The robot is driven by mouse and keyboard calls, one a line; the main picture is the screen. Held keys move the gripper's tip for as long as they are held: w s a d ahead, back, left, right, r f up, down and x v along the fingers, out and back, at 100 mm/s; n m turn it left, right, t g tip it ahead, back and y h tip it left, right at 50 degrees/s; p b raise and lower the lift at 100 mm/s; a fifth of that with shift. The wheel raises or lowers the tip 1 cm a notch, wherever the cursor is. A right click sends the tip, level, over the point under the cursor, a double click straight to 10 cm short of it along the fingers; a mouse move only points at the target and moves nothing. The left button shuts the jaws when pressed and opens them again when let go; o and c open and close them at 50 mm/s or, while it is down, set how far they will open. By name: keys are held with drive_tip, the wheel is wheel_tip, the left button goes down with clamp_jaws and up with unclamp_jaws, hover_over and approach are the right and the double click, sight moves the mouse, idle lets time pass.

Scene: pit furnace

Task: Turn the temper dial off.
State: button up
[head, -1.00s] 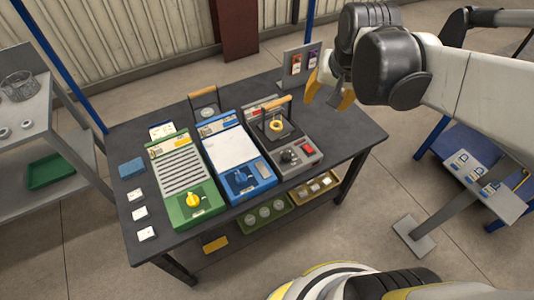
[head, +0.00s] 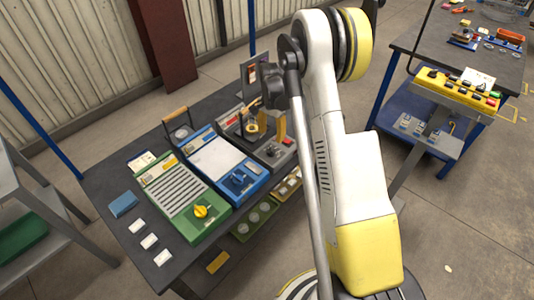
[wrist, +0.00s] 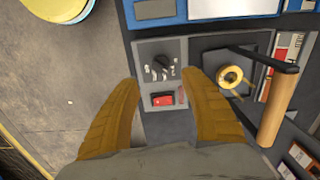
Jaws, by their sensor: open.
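Three dials show on the bench units, and their labels are too small to read. A black dial (wrist: 160,67) sits on the grey unit (wrist: 205,42), and this dial also shows in the head view (head: 273,150). A blue dial (head: 239,178) is on the blue unit, and a yellow dial (head: 201,211) is on the green unit. My gripper (wrist: 159,77) is open and empty above the grey unit. In the wrist view its two tan fingers reach either side of the black dial's near side, with no visible contact.
A red switch (wrist: 163,99) lies between the fingers, just below the black dial. A wooden-handled lever (wrist: 277,105) and a brass ring (wrist: 230,77) stand to the right. The blue unit (wrist: 230,10) is at the top of the wrist view.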

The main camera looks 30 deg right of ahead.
sight(271, 149)
wheel_tip(271, 149, down, 10)
drive_tip(key=b, duration=0.2)
drive_tip(key=shift+r+b, duration=0.2)
drive_tip(key=shift+b, duration=0.15)
clamp_jaws()
